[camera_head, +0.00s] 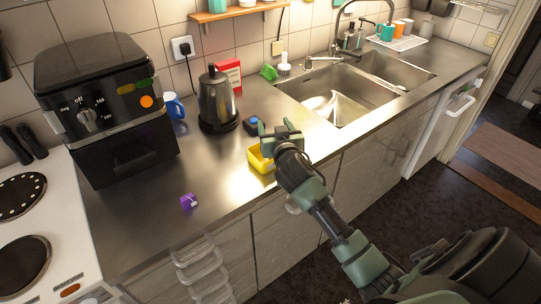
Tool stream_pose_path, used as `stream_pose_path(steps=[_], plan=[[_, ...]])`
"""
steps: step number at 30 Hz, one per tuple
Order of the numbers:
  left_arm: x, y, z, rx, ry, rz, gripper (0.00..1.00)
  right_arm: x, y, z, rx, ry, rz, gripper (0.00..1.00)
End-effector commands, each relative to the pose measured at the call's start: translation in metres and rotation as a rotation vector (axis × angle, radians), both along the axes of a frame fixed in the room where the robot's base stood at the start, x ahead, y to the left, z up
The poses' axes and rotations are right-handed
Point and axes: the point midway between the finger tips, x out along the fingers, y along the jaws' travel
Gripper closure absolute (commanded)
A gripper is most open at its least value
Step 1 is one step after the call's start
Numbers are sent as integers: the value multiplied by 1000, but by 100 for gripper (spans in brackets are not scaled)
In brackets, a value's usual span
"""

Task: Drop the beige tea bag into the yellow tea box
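The yellow tea box (259,160) stands near the front edge of the steel counter, and its right part is hidden by my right gripper. My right gripper (277,130) is over the right and back side of the box. Its fingers are small and partly covered by the wrist, so I cannot tell whether they are open or shut. I cannot make out the beige tea bag; it may be hidden behind the gripper or inside the box. My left gripper is out of view.
A small purple box (188,201) lies on the counter at left. A blue item (251,123) sits just behind the yellow box. A kettle (216,100), a red box (229,74), a blue mug (174,106) and a black air fryer (110,110) stand behind. The sink (335,100) is at right.

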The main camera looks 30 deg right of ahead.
Motion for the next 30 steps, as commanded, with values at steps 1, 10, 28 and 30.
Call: stream_pose_path(steps=[1,10,28,30], plan=[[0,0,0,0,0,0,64,0,0,0,0,0,0,39],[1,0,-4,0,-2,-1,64,-18,7,1,1,1,1,39],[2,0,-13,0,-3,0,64,-72,28,12,0,1,-1,39],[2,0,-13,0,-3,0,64,-72,28,12,0,1,-1,39]])
